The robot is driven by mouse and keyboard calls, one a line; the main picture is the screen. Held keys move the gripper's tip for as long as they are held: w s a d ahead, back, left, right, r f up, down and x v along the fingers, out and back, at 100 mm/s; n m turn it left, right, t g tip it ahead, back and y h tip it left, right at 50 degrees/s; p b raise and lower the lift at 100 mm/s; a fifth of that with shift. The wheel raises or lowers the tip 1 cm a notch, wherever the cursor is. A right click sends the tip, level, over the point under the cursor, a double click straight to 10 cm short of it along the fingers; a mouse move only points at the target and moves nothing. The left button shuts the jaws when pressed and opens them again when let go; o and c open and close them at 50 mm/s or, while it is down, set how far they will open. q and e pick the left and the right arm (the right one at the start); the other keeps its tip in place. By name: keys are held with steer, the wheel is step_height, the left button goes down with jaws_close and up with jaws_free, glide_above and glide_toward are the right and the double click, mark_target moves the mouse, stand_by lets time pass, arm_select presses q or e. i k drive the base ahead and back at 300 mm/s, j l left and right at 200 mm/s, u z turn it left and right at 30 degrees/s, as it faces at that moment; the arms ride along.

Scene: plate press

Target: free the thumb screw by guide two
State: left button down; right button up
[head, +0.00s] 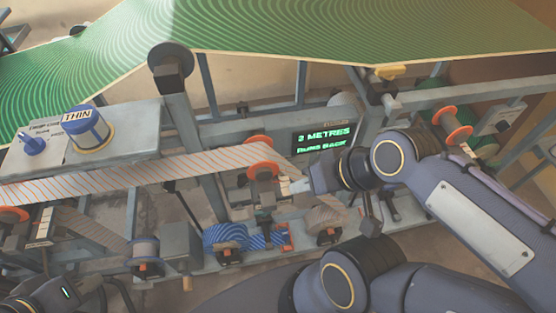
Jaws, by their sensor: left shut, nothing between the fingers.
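The middle guide, a roller with orange flanges (262,170), stands under the striped web; I take it as guide two, though I can read no number on it. A small pale marked strip (286,187) sits at its right. A small dark fitting (264,214) is below it; I cannot tell whether this is the thumb screw. My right gripper (300,187) reaches in from the right, its tip close beside the guide. Its fingers are too small to tell open from shut, and contact is unclear. My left gripper (112,287) is low at the left, shut and empty, away from the guide.
The orange-striped web (150,172) runs across to the middle guide. A green sheet (330,28) spans above. A blue knob marked THIN (84,130) stands on a grey panel. Blue rolls (225,237) sit on the lower rail. Another orange-flanged guide (453,123) is at right.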

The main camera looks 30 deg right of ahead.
mark_target(240, 214)
steer(key=k+l+u, duration=0.15)
steer(key=k+u, duration=0.15)
steer(key=k, duration=0.15)
steer(key=k+l+u, duration=0.1)
steer(key=k+u, duration=0.2)
steer(key=k, duration=0.15)
